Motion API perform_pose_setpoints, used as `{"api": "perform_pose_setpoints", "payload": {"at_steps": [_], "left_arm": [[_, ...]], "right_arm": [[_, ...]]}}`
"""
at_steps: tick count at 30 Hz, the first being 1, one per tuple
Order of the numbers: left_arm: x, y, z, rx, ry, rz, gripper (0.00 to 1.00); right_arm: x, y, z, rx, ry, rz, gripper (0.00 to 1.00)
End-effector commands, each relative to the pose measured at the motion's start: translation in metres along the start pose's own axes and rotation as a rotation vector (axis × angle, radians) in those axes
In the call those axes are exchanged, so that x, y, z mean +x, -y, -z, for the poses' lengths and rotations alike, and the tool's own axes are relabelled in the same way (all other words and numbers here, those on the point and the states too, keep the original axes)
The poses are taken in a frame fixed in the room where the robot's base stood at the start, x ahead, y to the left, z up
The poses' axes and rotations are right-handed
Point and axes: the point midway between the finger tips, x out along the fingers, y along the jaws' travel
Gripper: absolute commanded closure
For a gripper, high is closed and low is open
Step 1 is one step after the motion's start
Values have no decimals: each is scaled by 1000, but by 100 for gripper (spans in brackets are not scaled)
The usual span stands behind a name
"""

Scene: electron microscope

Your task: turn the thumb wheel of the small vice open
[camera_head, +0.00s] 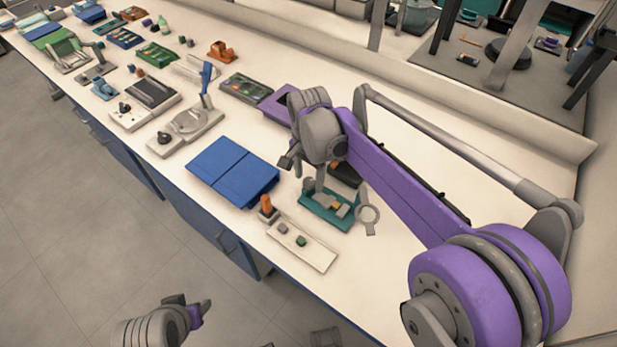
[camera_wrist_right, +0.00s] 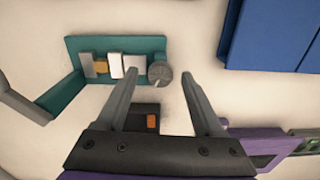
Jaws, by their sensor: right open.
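The small vice has a teal base (camera_head: 318,212) with grey and white jaw blocks and an orange piece between them. It also shows in the right wrist view, upper left of centre (camera_wrist_right: 115,45). Its round grey thumb wheel (camera_wrist_right: 160,74) is at the right end of the blocks there; in the head view the wheel (camera_head: 309,185) is just below my right gripper (camera_head: 302,172). My right gripper is open and empty, and its fingertips appear on either side of the wheel in the wrist view. Their height above it is unclear. My left gripper (camera_head: 190,307) is off the bench, low in the head view.
A blue folder (camera_head: 235,172) lies left of the vice. A pale tray (camera_head: 318,257) with small blocks and an orange-topped piece (camera_head: 266,206) are in front. A dark box (camera_wrist_right: 145,117) is close behind.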

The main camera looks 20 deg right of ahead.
Motion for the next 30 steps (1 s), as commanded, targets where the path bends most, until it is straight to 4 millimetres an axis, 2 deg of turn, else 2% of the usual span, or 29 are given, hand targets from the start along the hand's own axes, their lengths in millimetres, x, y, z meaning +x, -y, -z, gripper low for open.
{"api": "perform_pose_setpoints", "payload": {"at_steps": [9, 18, 21, 30], "left_arm": [[0, 0, 0, 0, 0, 0, 48], [0, 0, 0, 0, 0, 0, 48], [0, 0, 0, 0, 0, 0, 48], [0, 0, 0, 0, 0, 0, 48]], "right_arm": [[3, 0, 0, 0, 0, 0, 31], [3, 0, 0, 0, 0, 0, 85], [3, 0, 0, 0, 0, 0, 100], [2, 0, 0, -17, 0, 0, 100]]}}
